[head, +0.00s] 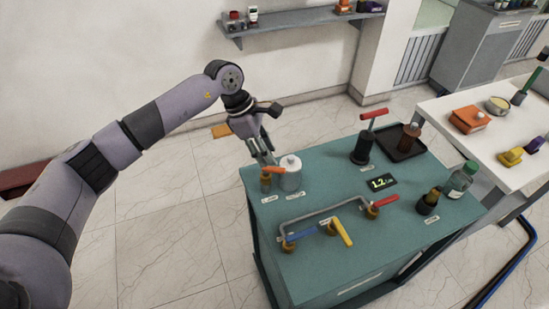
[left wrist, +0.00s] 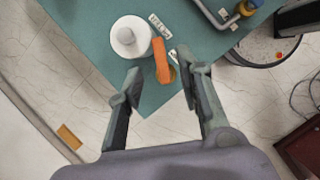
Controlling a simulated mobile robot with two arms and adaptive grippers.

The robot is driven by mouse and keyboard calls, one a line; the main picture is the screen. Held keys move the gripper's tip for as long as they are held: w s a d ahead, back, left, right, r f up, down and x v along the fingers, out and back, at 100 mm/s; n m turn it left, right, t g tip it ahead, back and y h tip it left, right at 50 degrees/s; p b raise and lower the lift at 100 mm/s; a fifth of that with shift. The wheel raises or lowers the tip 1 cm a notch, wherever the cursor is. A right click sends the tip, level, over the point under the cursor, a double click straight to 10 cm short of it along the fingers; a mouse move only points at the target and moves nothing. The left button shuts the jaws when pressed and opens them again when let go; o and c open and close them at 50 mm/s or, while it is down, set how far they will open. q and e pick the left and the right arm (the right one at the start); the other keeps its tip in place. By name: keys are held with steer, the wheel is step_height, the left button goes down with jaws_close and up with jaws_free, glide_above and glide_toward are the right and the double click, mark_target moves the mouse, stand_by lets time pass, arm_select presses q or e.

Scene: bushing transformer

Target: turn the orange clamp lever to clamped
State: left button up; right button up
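The orange clamp lever (head: 274,170) sits on a small brass-coloured post at the far left corner of the teal bench (head: 340,262), beside a white capped cylinder (head: 291,175). In the left wrist view the lever (left wrist: 161,60) lies next to the white cylinder (left wrist: 131,38). My left gripper (head: 264,157) is just above the lever. In the left wrist view its fingers (left wrist: 161,73) are spread, with the lever showing between their tips. No contact is visible, and I cannot tell the exact height gap. My right gripper is not in view.
On the bench, a grey pipe (head: 310,213) carries blue, yellow and red valve handles. A red-handled black device (head: 362,149), a black tray (head: 400,151), a display (head: 381,182) and bottles stand further right. A white table (head: 500,160) is at right.

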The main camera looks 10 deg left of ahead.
mark_target(278, 168)
arm_select(q)
steer(key=shift+p+x, duration=0.6)
steer(key=shift+x, duration=2.1)
steer(key=shift+c, duration=0.5)
jaws_close()
